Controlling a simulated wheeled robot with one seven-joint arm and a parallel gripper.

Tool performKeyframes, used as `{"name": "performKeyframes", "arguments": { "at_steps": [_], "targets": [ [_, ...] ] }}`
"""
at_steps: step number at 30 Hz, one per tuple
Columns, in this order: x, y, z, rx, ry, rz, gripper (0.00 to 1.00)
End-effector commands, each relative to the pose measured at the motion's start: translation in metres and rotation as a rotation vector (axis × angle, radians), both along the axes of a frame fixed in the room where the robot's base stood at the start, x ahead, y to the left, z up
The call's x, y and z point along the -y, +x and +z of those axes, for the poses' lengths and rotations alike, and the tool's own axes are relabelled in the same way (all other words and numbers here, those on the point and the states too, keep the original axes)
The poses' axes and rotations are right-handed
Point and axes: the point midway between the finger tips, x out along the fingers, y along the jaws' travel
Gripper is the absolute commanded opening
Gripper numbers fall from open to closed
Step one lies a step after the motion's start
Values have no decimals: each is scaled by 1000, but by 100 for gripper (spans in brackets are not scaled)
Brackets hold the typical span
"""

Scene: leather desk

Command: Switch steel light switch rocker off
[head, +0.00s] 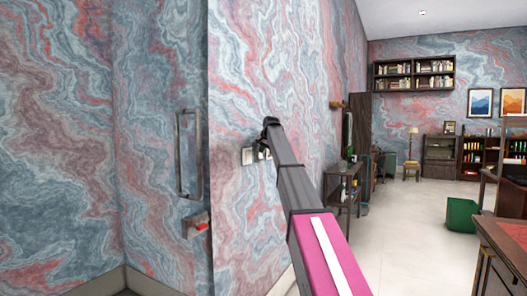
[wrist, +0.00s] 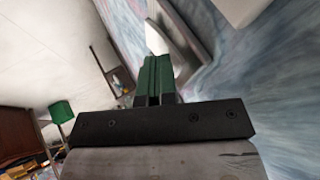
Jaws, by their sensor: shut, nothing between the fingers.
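My gripper's green fingers (wrist: 155,62) are shut and empty in the wrist view. Their tips are close to a pale grey switch plate (wrist: 187,35) on the wall; I cannot tell whether they touch it. In the head view a small light plate (head: 247,156) is on the marbled wall, just left of my arm's far end. Another plate beside it is partly hidden by my arm. My fingertips are hidden there too. I cannot tell which plate is the steel one or how its rocker is set.
A door handle (head: 187,153) and a lock box with a red part (head: 198,226) are left of the switches. A dark side table (head: 343,190) stands along the wall to the right. A green bin (head: 461,215) is on the pale floor, which is mostly open.

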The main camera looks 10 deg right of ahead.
Motion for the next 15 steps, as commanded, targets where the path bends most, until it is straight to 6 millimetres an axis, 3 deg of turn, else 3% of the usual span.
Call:
{"name": "performKeyframes", "arguments": {
  "at_steps": [15],
  "targets": [
    [0,1,14,1,0,0,0]
  ]
}}
